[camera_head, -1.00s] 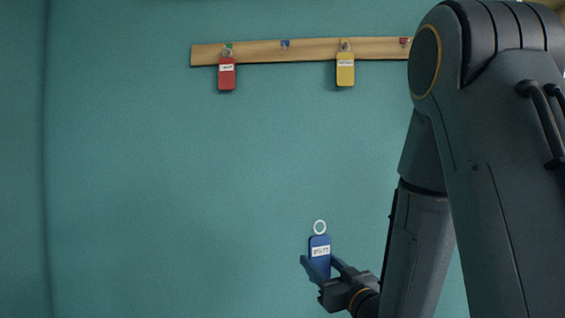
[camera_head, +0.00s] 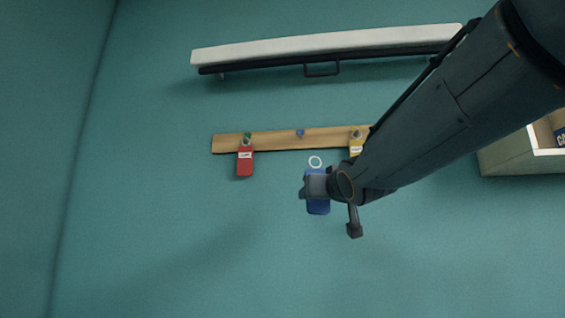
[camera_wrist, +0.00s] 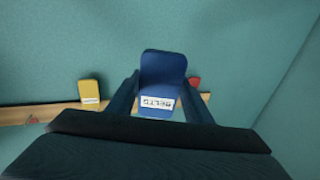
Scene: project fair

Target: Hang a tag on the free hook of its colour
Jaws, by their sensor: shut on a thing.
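My gripper (camera_head: 316,186) is shut on a blue tag (camera_head: 318,206) with a white ring (camera_head: 315,162) at its top. It holds the tag upright just below the wooden hook rail (camera_head: 275,141). In the wrist view the blue tag (camera_wrist: 162,70) sits between the fingers, its white label reading "BELTS". A blue hook (camera_head: 300,133) on the rail is bare, a little above and left of the ring. A red tag (camera_head: 245,161) hangs from a green hook (camera_head: 247,137) on the left. A yellow tag (camera_head: 356,145) hangs on the right, partly hidden by my arm. The rail's right end is hidden.
A white-topped shelf or case (camera_head: 330,43) with a dark handle is on the wall above the rail. A pale open box (camera_head: 507,158) is at the right. The wall below the rail is clear.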

